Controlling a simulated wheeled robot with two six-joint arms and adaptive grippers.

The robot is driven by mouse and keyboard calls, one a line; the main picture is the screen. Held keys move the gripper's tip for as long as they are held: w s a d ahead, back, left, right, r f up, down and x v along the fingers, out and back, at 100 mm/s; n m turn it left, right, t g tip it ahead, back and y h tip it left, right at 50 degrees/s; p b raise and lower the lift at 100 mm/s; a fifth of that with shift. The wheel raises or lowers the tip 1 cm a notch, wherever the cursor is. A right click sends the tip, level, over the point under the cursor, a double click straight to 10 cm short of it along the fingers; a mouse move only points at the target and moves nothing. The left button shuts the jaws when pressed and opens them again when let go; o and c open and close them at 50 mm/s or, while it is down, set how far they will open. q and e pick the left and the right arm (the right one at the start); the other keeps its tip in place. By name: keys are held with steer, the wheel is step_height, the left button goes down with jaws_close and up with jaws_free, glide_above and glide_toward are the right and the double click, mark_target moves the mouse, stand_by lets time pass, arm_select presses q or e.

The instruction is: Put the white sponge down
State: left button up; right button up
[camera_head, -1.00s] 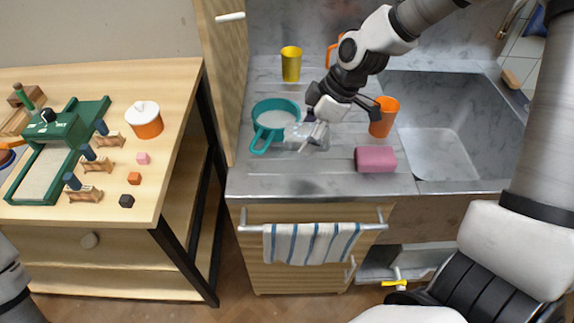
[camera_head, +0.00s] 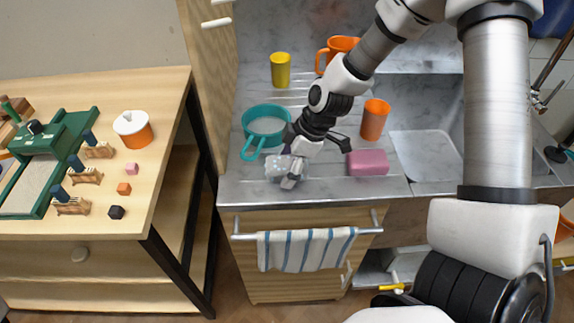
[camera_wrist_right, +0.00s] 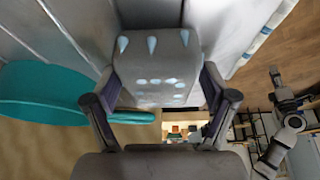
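The white sponge (camera_head: 277,167) looks pale grey with light drop-shaped marks in the right wrist view (camera_wrist_right: 155,65). My right gripper (camera_head: 291,172) has its fingers on both sides of the sponge and is shut on it. It holds the sponge low over the front left of the grey counter (camera_head: 240,190), just in front of the teal pan (camera_head: 249,124). I cannot tell whether the sponge touches the counter.
A pink block (camera_head: 368,162) lies to the right, with an orange cup (camera_head: 374,120) behind it. A yellow cup (camera_head: 280,70) and an orange mug (camera_head: 341,46) stand at the back. The sink (camera_head: 428,150) is at right. A striped towel (camera_head: 305,249) hangs in front.

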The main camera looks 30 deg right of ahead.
mark_target(286, 162)
steer(key=p+v, duration=0.4)
steer(key=shift+w+a+r, duration=0.15)
steer(key=shift+w+r, duration=0.05)
steer(key=shift+r, duration=0.2)
steer(key=v, duration=0.8)
steer(key=shift+f+p, duration=0.15)
steer(key=shift+p, duration=0.2)
